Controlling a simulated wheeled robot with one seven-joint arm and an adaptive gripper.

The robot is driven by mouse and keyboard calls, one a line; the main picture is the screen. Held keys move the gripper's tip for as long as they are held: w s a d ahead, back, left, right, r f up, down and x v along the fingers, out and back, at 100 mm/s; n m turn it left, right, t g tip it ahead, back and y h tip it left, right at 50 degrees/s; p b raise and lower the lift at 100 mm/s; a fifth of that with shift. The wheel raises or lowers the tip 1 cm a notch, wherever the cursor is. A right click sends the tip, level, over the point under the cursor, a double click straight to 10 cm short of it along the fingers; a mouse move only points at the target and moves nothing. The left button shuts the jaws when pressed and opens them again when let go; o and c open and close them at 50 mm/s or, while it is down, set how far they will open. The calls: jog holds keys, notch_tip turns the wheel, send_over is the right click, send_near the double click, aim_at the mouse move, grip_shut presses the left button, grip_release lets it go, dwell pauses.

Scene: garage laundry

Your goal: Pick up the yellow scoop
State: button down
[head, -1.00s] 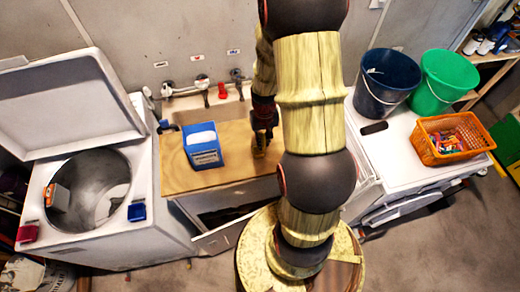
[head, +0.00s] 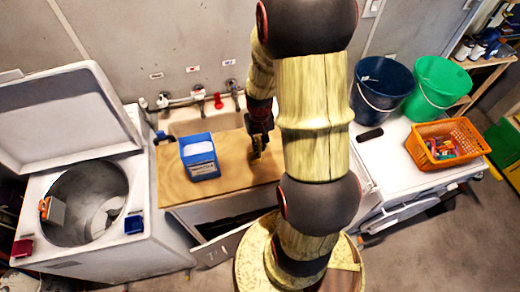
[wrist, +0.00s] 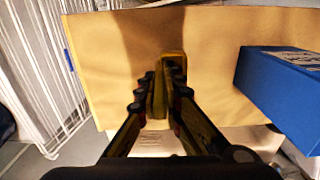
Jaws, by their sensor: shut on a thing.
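The yellow scoop (head: 257,148) is small and partly hidden by my gripper in the head view, over the right part of the wooden board. It also shows in the wrist view, dark yellow and upright between the fingers (wrist: 159,97). My gripper (head: 259,140) points down, and its two fingers, seen in the wrist view (wrist: 160,92), are shut on the scoop from both sides. I cannot tell whether the scoop's lower end touches the board.
A blue box (head: 200,160) stands left of my gripper on the wooden board (head: 232,185). A sink with taps (head: 218,101) lies behind. An open washer (head: 150,230) is left; a white machine (head: 392,165) with buckets (head: 383,85) and an orange basket (head: 440,158) is right.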

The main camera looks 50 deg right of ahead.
jog(key=s+a+r, duration=0.7)
jog(key=a+r, duration=0.2)
jog(key=a, duration=0.2)
jog(key=shift+a+p, duration=0.35)
jog(key=shift+p, duration=0.05)
jog(key=shift+w, duration=0.1)
